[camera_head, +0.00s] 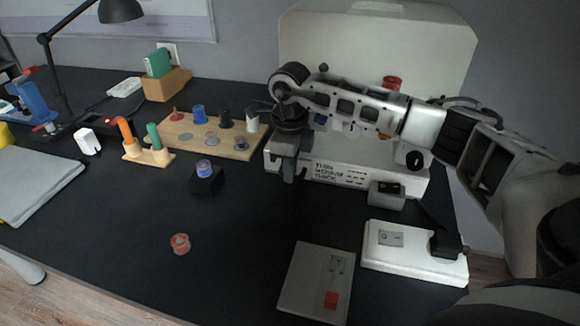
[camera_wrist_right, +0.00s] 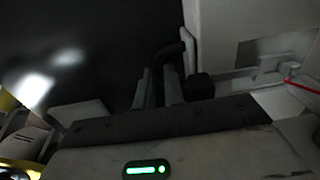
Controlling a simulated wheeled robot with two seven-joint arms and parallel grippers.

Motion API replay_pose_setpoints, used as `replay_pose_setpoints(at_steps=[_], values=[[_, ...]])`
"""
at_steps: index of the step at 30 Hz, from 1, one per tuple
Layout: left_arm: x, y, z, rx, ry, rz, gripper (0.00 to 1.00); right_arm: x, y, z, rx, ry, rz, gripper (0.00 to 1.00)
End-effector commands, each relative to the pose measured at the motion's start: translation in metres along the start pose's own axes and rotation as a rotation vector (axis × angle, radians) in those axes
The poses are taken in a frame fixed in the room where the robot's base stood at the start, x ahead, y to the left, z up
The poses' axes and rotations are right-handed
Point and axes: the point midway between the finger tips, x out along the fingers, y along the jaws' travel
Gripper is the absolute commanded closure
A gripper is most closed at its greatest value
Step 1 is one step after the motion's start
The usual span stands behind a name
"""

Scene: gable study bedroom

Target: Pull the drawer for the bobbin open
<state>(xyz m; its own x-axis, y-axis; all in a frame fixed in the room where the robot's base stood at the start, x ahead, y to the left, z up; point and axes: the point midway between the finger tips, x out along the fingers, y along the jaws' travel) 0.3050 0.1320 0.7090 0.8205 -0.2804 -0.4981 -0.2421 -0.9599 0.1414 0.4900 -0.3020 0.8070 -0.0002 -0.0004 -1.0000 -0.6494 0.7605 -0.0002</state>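A white sewing machine (camera_head: 340,174) with printed lettering along its base stands at the back of the black desk. My right gripper (camera_head: 294,174) points down at the left end of that base. In the right wrist view, its two fingers (camera_wrist_right: 160,88) stand close together with a narrow dark gap. A dark bent piece (camera_wrist_right: 172,47), possibly a handle, reaches from the pale machine side to the fingertips; whether they grip it I cannot tell. No drawer opening shows. A red bobbin (camera_head: 180,243) lies on the desk, and a blue one (camera_head: 204,168) sits on a black block. My left gripper is out of view.
A wooden board (camera_head: 190,136) with spools and bobbins stands left of my right gripper. A grey panel (camera_head: 305,277) with a red patch and a white pedal-like unit (camera_head: 385,256) lie in front of the machine. The desk's middle left is mostly free.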

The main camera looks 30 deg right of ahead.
Motion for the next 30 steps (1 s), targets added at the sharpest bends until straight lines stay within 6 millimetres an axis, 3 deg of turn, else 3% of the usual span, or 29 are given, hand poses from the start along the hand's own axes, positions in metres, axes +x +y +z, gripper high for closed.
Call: replay_pose_setpoints(at_steps=[4,10,15,25,26,30], values=[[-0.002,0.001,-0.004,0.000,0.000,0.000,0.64,-0.002,0.012,0.001,-0.005,0.000,0.000,1.00],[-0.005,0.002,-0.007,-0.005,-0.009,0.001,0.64,-0.002,0.058,0.001,-0.008,0.001,0.003,1.00],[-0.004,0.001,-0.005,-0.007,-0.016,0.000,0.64,-0.001,0.082,0.001,-0.003,-0.001,0.001,1.00],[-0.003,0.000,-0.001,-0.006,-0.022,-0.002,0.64,-0.001,0.084,0.001,0.000,-0.002,0.000,1.00],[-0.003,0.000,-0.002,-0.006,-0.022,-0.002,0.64,-0.001,0.084,0.001,0.000,-0.002,0.000,0.81],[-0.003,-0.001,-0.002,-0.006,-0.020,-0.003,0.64,-0.001,0.083,0.001,0.000,-0.002,0.000,0.81]])
